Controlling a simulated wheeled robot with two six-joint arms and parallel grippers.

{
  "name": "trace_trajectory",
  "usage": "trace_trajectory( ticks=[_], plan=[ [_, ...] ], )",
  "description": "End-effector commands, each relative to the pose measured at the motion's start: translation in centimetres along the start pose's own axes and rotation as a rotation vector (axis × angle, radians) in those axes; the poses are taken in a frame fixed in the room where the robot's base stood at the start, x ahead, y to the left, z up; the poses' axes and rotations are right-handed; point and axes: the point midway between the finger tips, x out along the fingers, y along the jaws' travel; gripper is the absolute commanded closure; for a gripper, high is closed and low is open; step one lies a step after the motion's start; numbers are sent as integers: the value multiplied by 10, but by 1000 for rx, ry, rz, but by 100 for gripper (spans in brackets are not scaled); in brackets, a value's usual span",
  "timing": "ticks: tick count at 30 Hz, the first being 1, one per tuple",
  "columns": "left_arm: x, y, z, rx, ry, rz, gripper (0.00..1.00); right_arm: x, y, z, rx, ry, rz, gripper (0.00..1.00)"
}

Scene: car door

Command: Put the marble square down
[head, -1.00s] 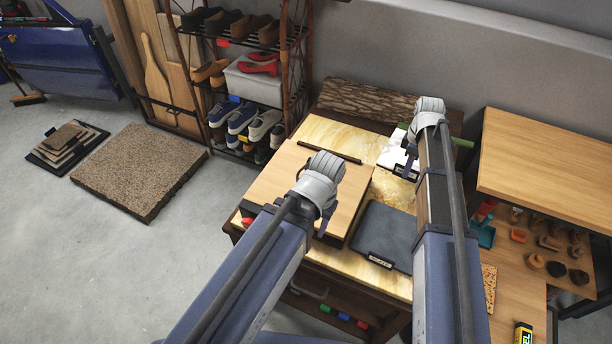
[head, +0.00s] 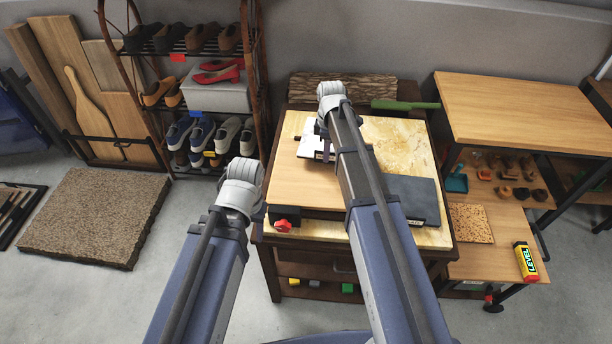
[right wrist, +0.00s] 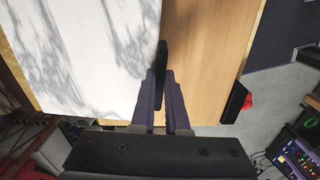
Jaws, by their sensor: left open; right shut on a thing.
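The marble square (head: 312,143), white with grey veins, is over the back part of the light wooden board (head: 300,187) on the worktable. It fills the left of the right wrist view (right wrist: 75,55). My right gripper (head: 324,152) is shut on the black piece at its edge; the fingers show in the right wrist view (right wrist: 161,92). I cannot tell whether the square touches the board. My right arm hides part of both. My left gripper (head: 240,190) is empty, left of the table's front corner; its fingertips are mostly hidden by its wrist.
A dark slate square (head: 415,196) lies right of the wooden board. Bare yellowish tabletop (head: 395,145) shows behind it. A bark-covered log (head: 345,88) is at the back. A shoe rack (head: 255,80) stands left, a wooden bench (head: 520,105) right.

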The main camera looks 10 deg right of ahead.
Motion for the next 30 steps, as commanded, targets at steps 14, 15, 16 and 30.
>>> trace_trajectory(
  ticks=[14,15,16,30],
  plan=[
    [-65,-6,4,0,0,0,50,-65,-84,8,-75,0,5,100],
    [-68,-6,4,0,0,0,50,-69,-90,8,-81,0,5,100],
    [-70,-6,4,0,0,0,50,-70,-93,9,-85,0,5,100],
    [-34,-3,2,0,0,0,50,-34,-93,8,-91,0,5,100]
  ],
)
